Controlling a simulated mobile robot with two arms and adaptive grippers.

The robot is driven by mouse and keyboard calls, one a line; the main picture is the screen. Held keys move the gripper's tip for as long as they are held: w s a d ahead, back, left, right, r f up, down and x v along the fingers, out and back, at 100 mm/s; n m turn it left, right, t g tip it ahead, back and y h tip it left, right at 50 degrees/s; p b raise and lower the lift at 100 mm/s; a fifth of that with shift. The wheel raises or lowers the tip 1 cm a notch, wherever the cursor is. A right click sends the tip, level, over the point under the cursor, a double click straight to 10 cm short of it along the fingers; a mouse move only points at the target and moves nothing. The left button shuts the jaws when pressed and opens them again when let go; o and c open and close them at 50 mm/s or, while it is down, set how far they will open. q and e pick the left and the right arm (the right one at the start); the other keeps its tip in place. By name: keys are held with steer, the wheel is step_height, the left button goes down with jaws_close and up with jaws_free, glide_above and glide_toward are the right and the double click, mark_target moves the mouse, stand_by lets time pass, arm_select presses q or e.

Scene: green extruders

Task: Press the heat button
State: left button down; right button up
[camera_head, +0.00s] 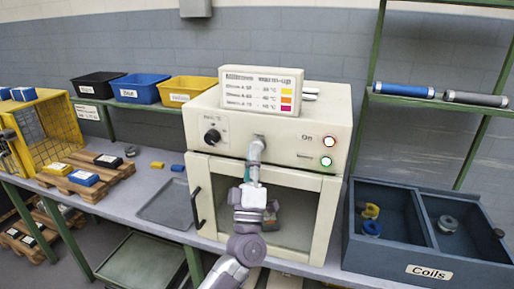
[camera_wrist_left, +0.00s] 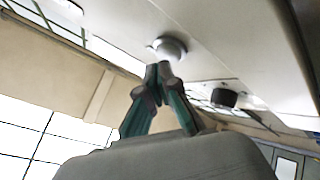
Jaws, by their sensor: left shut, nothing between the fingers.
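A cream oven (camera_head: 205,120) with a glass door stands on the bench in the head view. Its panel has a black knob (camera_head: 211,137) at left and two round lights at right: a white one marked "On" (camera_head: 329,141) and a green one (camera_head: 326,161). My left gripper (camera_head: 257,148) is shut and empty, its tips up at the middle of the panel, covering most of what is behind. In the left wrist view a round silver button (camera_wrist_left: 169,46) sits just beyond the shut fingertips (camera_wrist_left: 160,70); I cannot tell whether they touch. My right gripper is out of view.
A "warm-up" sign (camera_head: 260,92) stands on the oven. A dark blue "Coils" bin (camera_head: 400,255) is to the right, a grey tray (camera_head: 168,205) to the left. The oven door handle (camera_head: 196,207) sticks out at the door's left edge.

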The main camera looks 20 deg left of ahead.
arm_select(q)
steer(key=shift+w, duration=0.1)
stand_by(0.6)
steer(key=shift+w, duration=0.35)
steer(key=shift+s, duration=0.5)
steer(key=s+p, duration=0.2)
steer(key=s, duration=0.4)
steer(key=shift+a, duration=0.1)
stand_by(0.3)
